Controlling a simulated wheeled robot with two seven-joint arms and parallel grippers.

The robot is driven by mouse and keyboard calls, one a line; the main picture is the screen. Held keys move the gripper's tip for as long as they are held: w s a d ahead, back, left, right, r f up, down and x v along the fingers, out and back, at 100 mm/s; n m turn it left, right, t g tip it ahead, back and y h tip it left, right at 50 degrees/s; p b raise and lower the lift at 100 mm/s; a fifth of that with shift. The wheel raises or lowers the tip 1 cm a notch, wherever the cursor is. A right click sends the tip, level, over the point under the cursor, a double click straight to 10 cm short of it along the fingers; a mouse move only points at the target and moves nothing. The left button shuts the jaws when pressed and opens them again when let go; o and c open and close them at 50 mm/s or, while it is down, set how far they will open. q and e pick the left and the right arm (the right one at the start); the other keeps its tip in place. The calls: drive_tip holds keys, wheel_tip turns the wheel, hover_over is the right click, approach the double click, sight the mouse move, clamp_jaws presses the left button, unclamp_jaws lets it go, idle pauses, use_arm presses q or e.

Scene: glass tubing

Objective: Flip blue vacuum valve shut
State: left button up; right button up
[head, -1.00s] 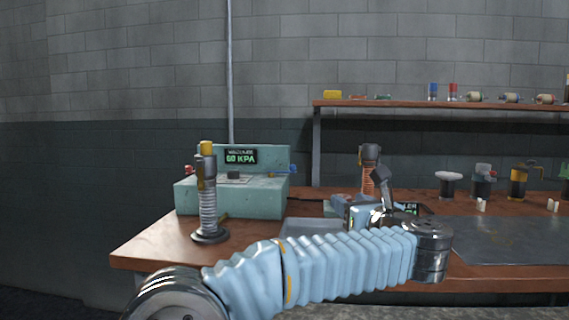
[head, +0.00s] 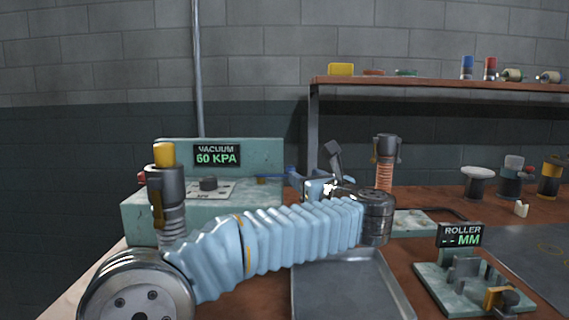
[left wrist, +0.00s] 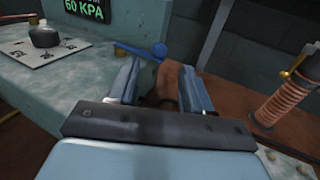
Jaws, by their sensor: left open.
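The blue vacuum valve handle (head: 291,172) sticks out at the right side of the teal vacuum box (head: 135,217). Its display reads 60 KPA. In the left wrist view the blue handle (left wrist: 140,49) ends in a rounded knob just beyond my fingertips. My left gripper (head: 314,187) is close to the handle in the head view, its fingers partly hidden by my arm. In the left wrist view my left gripper (left wrist: 158,75) is open, nothing between its fingers. Whether it touches the handle cannot be told. My right gripper is out of view.
A torch with a copper-coloured coil (head: 385,165) stands to the right. A metal tray (head: 345,285) and the roller fixture (head: 475,285) lie in front. A shelf (head: 440,82) runs behind.

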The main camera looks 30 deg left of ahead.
sight(292, 169)
use_arm(q)
drive_tip(key=p+x, duration=0.2)
drive_tip(key=x, duration=0.9)
drive_tip(key=shift+a+p, duration=0.1)
drive_tip(key=shift+p, duration=0.3)
